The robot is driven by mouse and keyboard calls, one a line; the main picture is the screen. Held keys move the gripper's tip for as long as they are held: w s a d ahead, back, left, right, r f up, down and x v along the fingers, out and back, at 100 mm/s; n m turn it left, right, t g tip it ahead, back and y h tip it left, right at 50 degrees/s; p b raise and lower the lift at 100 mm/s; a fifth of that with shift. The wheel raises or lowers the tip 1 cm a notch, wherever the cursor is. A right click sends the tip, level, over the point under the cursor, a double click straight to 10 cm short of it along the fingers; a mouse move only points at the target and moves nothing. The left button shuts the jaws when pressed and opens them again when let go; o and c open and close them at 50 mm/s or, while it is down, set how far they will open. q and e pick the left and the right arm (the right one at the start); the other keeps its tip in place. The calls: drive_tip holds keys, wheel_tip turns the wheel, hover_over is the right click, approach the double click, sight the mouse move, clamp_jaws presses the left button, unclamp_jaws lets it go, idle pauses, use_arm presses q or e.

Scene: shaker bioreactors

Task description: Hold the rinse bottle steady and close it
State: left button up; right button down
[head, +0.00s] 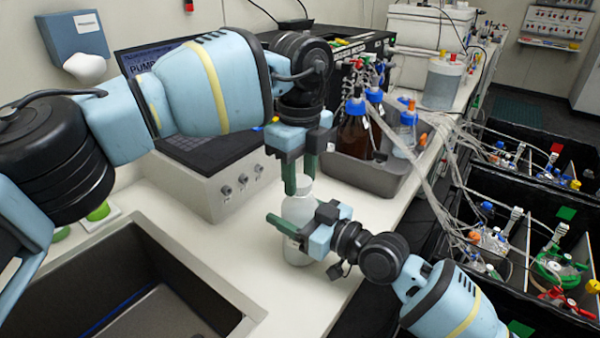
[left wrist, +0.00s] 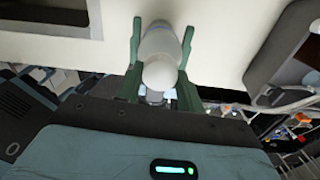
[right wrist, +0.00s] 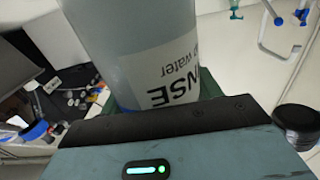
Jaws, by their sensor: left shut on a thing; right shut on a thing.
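The rinse bottle (head: 297,212) stands upright on the white counter, pale and translucent. Its label, reading "NSE" and "water", shows upside down in the right wrist view (right wrist: 170,75). My right gripper (head: 290,228) is shut around the bottle's body from the right. A white cap (head: 300,184) is at the bottle's top, partly hidden by my left fingers; it also shows as a round white shape in the left wrist view (left wrist: 160,74). My left gripper (head: 299,176) points down from above, its green fingers on either side of the cap. Whether the thread is engaged cannot be seen.
A sink (head: 125,262) lies at the front left. A grey instrument with a laptop (head: 225,185) stands behind the bottle. A grey tub (head: 385,172) with brown and clear bottles is at the back right. Black bins with tubing line the right. Counter around the bottle is clear.

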use_arm(q)
drive_tip(key=m, duration=0.9)
drive_tip(key=shift+m, duration=0.4)
drive_tip(key=m, duration=0.4)
drive_tip(key=shift+m, duration=0.3)
drive_tip(key=m, duration=0.4)
drive_tip(key=shift+m, duration=0.4)
drive_tip(key=m, duration=1.2)
drive_tip(key=shift+m, duration=0.4)
drive_tip(key=m, duration=0.4)
drive_tip(key=shift+m, duration=0.3)
drive_tip(key=o, duration=1.2)
drive_tip(key=shift+c, duration=0.2)
